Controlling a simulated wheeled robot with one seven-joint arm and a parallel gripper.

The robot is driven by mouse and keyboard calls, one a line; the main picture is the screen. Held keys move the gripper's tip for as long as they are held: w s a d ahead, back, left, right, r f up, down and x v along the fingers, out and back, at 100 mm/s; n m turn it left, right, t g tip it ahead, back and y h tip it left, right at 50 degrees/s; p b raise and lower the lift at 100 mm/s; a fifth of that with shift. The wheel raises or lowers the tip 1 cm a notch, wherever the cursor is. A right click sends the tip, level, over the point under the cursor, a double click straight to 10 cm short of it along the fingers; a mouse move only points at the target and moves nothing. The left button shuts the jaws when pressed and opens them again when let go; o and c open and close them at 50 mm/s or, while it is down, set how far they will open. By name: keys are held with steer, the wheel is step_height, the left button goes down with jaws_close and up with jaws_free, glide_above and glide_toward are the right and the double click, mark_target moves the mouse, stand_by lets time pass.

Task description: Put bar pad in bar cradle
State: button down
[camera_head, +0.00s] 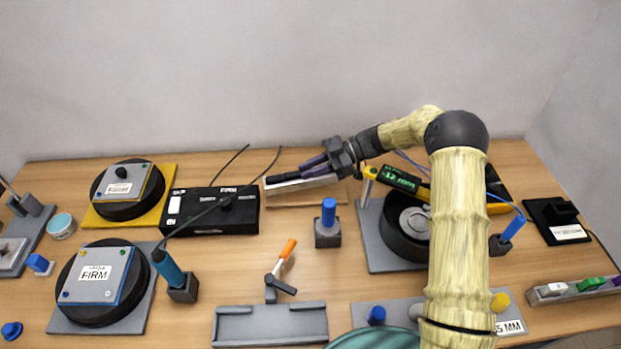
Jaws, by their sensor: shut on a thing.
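A long pale bar (303,185), which looks like the bar pad, is at the back middle, over a light wooden board (320,197). My gripper (283,178) reaches in from the right with its dark fingers along the bar and is shut on it. The fingers hide part of the bar, and I cannot tell whether it touches the board. A grey trough with raised ends (270,326), which looks like the bar cradle, is at the front middle. It looks empty. A lever clamp with an orange handle (287,248) stands at its back edge.
A black box (210,211) is left of the bar. Blue-handled tools stand in blocks at the middle (328,227) and left (182,284). Round FIRM pads (92,280) fill the left. My arm covers part of a round dark fixture (405,237). Bare table lies around the clamp.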

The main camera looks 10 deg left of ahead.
mark_target(311, 179)
steer(key=shift+f+p, duration=0.35)
steer(key=shift+f, duration=1.65)
steer(key=shift+f, duration=0.2)
steer(key=c, duration=1.3)
jaws_free()
steer(key=v, duration=1.7)
steer(key=shift+s+d+r, duration=0.15)
steer(key=shift+s+d, duration=0.05)
steer(key=shift+d, duration=0.05)
